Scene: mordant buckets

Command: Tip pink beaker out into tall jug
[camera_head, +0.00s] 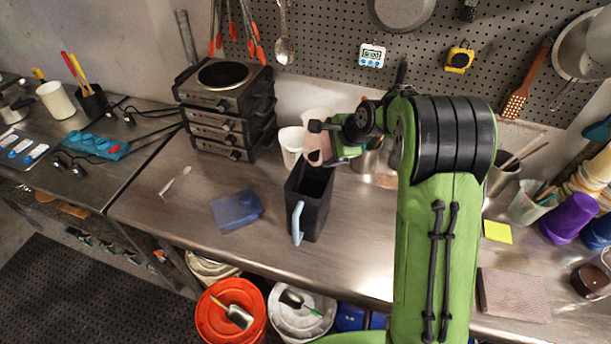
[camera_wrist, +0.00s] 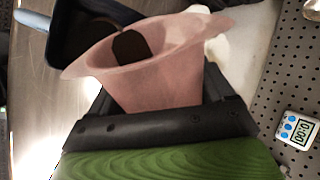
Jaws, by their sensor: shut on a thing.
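The pink beaker (camera_wrist: 155,78) is held in my gripper (camera_wrist: 160,105), which is shut on it. In the head view the pink beaker (camera_head: 318,150) shows partly, tilted, at the end of my green arm (camera_head: 345,140). A dark patch shows inside its flared mouth in the wrist view. The tall jug (camera_head: 317,212) is black and square with a light blue handle, standing upright on the steel bench. The beaker is above and near the jug's back rim. In the wrist view the jug (camera_wrist: 66,38) lies just beyond the beaker's mouth. Whether the rims touch, I cannot tell.
A blue box (camera_head: 237,209) lies left of the jug. White containers (camera_head: 291,140) stand close behind it, and stacked hotplates (camera_head: 228,105) stand at the back left. A metal cup (camera_head: 367,160) is right of the beaker. The bench front left is clear.

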